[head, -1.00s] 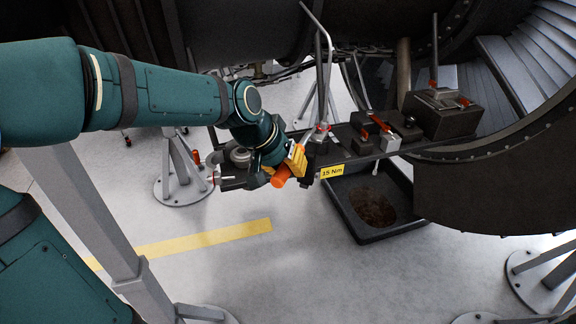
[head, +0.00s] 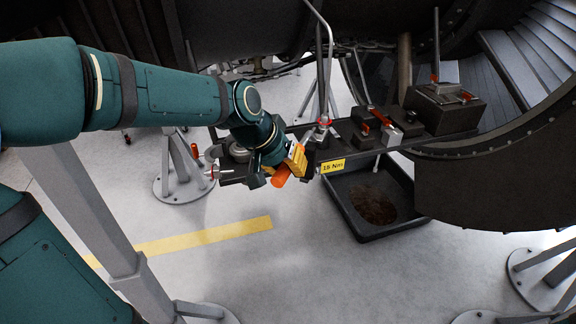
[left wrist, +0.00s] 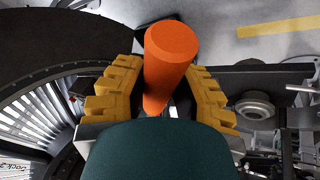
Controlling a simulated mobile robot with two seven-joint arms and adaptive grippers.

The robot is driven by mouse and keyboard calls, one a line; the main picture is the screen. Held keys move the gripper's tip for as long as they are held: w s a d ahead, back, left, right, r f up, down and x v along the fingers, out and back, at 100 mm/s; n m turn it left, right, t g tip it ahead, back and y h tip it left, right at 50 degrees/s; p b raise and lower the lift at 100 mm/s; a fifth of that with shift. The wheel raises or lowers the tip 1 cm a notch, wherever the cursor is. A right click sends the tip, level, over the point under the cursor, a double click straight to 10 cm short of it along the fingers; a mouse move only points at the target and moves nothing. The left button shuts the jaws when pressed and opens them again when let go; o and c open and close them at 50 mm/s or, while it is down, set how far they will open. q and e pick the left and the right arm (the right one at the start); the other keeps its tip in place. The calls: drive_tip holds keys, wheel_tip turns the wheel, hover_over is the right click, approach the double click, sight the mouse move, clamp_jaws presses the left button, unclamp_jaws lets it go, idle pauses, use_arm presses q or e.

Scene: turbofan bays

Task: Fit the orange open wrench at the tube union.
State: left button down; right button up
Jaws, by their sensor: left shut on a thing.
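My left gripper (head: 292,164) is shut on the orange wrench (head: 281,177). Its yellow fingers also show in the left wrist view (left wrist: 163,98), on either side of the thick orange handle (left wrist: 171,58). The handle's butt end points toward that camera. The wrench's open jaws are hidden behind the fingers in both views. A silver fitting with a red ring, apparently the tube union (head: 319,131), sits on the upright tube just right of and above my gripper. I cannot tell whether the wrench touches it. My right gripper is out of view.
A dark shelf (head: 437,139) carries blocks with red-marked fittings. A yellow "15 Nm" label (head: 333,166) is on its front edge. A black drip tray (head: 345,215) lies below. The engine casing (head: 500,190) curves around at the right. Open floor lies in front.

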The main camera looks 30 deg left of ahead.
use_arm(q)
drive_tip(key=shift+f+b, duration=0.95)
drive_tip(key=shift+f, duration=0.15)
drive_tip(key=shift+b, duration=0.3)
drive_tip(key=shift+w+a+p, duration=0.2)
drive_tip(key=shift+w+p, duration=0.05)
drive_tip(key=shift+w, duration=0.9)
drive_tip(key=shift+w+a+p, duration=0.15)
drive_tip(key=shift+w+p, duration=0.05)
drive_tip(key=shift+w, duration=0.9)
idle(1.9)
drive_tip(key=c, duration=0.8)
unclamp_jaws()
drive_tip(key=shift+o, duration=0.3)
drive_tip(key=v, duration=1.2)
